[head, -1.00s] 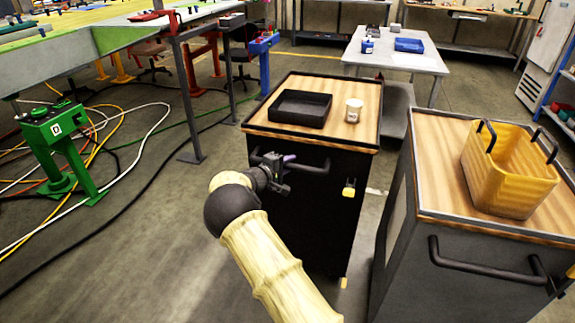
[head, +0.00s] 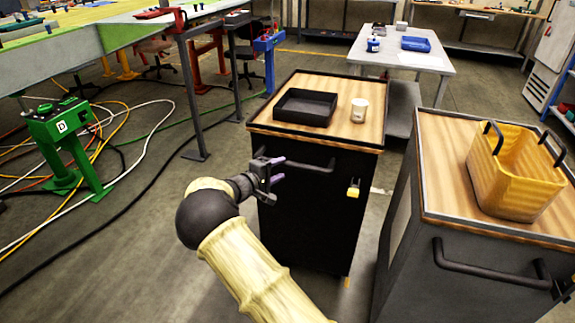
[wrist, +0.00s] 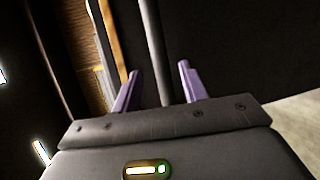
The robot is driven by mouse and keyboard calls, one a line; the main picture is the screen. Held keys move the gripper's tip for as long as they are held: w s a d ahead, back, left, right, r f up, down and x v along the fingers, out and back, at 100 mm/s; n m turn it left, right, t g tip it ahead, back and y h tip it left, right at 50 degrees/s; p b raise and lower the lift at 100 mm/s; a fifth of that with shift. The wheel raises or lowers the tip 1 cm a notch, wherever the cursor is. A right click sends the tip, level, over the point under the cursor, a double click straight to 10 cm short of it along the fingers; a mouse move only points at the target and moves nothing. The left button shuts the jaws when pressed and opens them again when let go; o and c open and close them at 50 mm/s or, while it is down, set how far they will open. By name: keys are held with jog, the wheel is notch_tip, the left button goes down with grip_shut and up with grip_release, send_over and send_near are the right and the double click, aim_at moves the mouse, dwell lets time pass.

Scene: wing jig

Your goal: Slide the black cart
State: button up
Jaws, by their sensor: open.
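The black cart (head: 312,205) stands upright in the middle of the head view, with a wood top and a dark bar handle (head: 318,167) across its near face. My gripper (head: 281,168) is open at the left part of this handle, its purple fingers pointing toward the cart. In the wrist view, the handle bar (wrist: 152,45) runs down between the two spread fingers of my gripper (wrist: 159,68). The fingers are not closed on it. I cannot tell how deep the bar sits between them.
A black tray (head: 304,107) and a white cup (head: 359,110) stand on the cart. A grey cart (head: 470,290) with a yellow basket (head: 512,185) is close on the right. A green stand (head: 75,150) and cables lie left. A white table (head: 440,65) is behind.

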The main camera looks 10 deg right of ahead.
jog(key=v, duration=0.9)
jog(key=shift+s+a+r, duration=0.15)
jog(key=shift+s, duration=0.05)
jog(key=shift+a, duration=0.1)
jog(key=s+d+f+m+g+y, duration=0.35)
jog(key=s+d+g, duration=0.45)
jog(key=s+d, duration=0.5)
jog(key=s+d+r+m+y, duration=0.2)
jog(key=s+m+y, duration=0.15)
jog(key=s, duration=0.55)
jog(key=s+d+r+m+y, duration=0.2)
jog(key=s+y, duration=0.3)
jog(key=s, duration=0.4)
notch_tip(320, 180, up, 24)
jog(key=p, duration=2.4)
jog(key=shift+d+f, duration=0.1)
jog(key=shift+f, duration=0.1)
